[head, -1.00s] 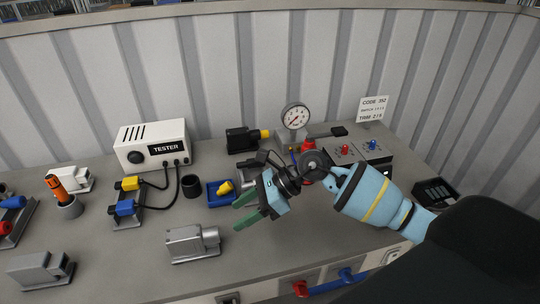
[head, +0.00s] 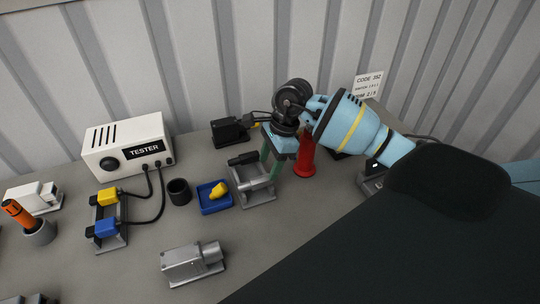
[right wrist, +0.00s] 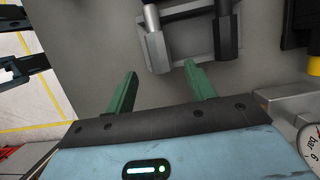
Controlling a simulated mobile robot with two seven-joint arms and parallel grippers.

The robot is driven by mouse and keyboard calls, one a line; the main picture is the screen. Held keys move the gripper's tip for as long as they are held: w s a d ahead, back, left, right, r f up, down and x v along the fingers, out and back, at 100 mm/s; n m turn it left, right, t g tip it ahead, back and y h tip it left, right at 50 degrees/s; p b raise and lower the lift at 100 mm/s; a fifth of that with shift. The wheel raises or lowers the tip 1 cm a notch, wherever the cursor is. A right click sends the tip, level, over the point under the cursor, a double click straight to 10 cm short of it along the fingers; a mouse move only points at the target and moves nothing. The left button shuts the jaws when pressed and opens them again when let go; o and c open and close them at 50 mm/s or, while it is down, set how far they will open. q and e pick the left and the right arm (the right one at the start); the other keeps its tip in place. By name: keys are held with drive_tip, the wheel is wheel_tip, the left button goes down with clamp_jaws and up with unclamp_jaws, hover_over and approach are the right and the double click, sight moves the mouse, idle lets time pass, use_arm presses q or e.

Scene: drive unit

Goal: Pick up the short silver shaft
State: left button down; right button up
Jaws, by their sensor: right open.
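My right gripper (head: 268,170) is over the stand, pointing down. In the right wrist view its green fingers (right wrist: 160,80) are apart with nothing between them, short of the grips. My left gripper is not seen.
A red cylinder (head: 305,162) stands close right of the gripper. A blue tray (head: 214,205) with a yellow piece and a dark cup (head: 179,191) are to the left. A silver block (head: 192,263) lies in front. The tester (head: 127,145) stands behind left.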

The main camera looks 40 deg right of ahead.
sight(264, 177)
drive_tip(key=b+x, duration=0.2)
drive_tip(key=x, duration=0.4)
drive_tip(key=shift+s+f, duration=0.1)
drive_tip(key=shift+f, duration=0.2)
drive_tip(key=shift+a+f+b, duration=0.2)
drive_tip(key=shift+f+b, duration=0.1)
drive_tip(key=shift+f, duration=0.1)
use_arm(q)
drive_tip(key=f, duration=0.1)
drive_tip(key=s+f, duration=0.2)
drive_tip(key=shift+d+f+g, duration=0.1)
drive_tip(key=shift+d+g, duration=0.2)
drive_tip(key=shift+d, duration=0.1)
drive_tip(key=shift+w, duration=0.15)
use_arm(e)
drive_tip(key=shift+r, duration=0.1)
drive_tip(key=shift+c, duration=0.4)
drive_tip(key=c, duration=1.1)
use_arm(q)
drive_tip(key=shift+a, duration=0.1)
